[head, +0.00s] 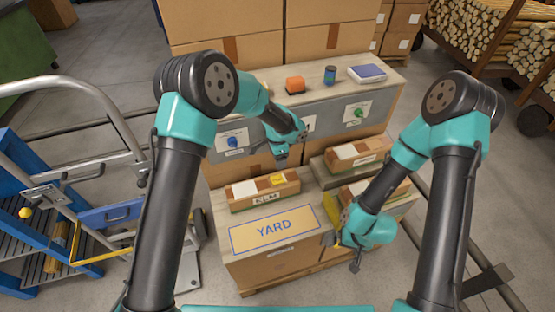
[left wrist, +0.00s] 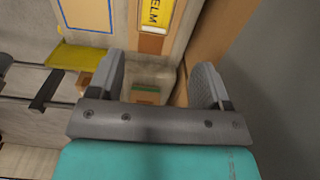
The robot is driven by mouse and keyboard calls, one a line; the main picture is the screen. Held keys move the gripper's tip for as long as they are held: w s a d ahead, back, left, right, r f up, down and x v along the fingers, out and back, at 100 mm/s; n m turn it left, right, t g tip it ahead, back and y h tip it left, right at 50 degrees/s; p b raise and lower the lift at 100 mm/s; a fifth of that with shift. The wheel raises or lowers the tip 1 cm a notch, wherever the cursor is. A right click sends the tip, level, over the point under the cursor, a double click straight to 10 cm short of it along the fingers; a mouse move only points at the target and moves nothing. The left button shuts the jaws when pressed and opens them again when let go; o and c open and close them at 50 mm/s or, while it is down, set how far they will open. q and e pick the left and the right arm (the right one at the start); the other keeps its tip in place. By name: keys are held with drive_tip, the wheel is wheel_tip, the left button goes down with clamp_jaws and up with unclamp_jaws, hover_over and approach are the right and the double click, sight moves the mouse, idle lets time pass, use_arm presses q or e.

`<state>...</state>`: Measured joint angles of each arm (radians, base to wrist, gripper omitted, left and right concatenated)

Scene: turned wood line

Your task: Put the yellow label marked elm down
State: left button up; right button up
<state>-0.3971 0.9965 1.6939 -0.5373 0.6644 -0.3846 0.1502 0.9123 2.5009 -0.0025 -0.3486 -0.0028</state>
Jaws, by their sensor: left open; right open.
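The small yellow label (head: 277,180) lies at the right end of the open wooden crate marked ELM (head: 245,202). In the left wrist view, a yellow label reading ELM (left wrist: 154,14) shows at the top edge, partly cut off. My left gripper (head: 281,155) is open, just behind and above the crate. Its fingers (left wrist: 163,85) hold nothing, and the label is apart from them. My right gripper (head: 342,253) is open and empty at the right front of the bench.
A yellow mat marked YARD (head: 300,213) lies clear in front of the crate. Another crate (head: 357,150) stands to the right.

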idle(0.5)
use_arm(q)
drive_tip(key=s+a+f+n, duration=0.1)
drive_tip(key=s+a+f, duration=0.1)
drive_tip(key=s+a+f+n+h, duration=0.1)
drive_tip(key=s+a+f, duration=0.1)
drive_tip(key=a+f, duration=0.1)
drive_tip(key=shift+s+a+f+n+g, duration=0.2)
drive_tip(key=shift+s+n+g, duration=0.1)
drive_tip(key=shift+s+g, duration=0.1)
drive_tip(key=s+a+f+n+h, duration=0.1)
drive_tip(key=s+a+f+n, duration=0.2)
drive_tip(key=s, duration=0.9)
drive_tip(key=s+a+f+n+t+h, duration=0.1)
drive_tip(key=s+a+f+n, duration=0.3)
drive_tip(key=s+a+n, duration=0.6)
drive_tip(key=s+a, duration=0.1)
drive_tip(key=a, duration=0.3)
drive_tip(key=shift+s+f+t+h, duration=0.25)
drive_tip(key=shift+s+t+h, duration=0.05)
drive_tip(key=shift+s+h, duration=0.1)
use_arm(e)
drive_tip(key=shift+c, duration=0.5)
drive_tip(key=shift+c, duration=1.1)
drive_tip(key=shift+w, duration=0.1)
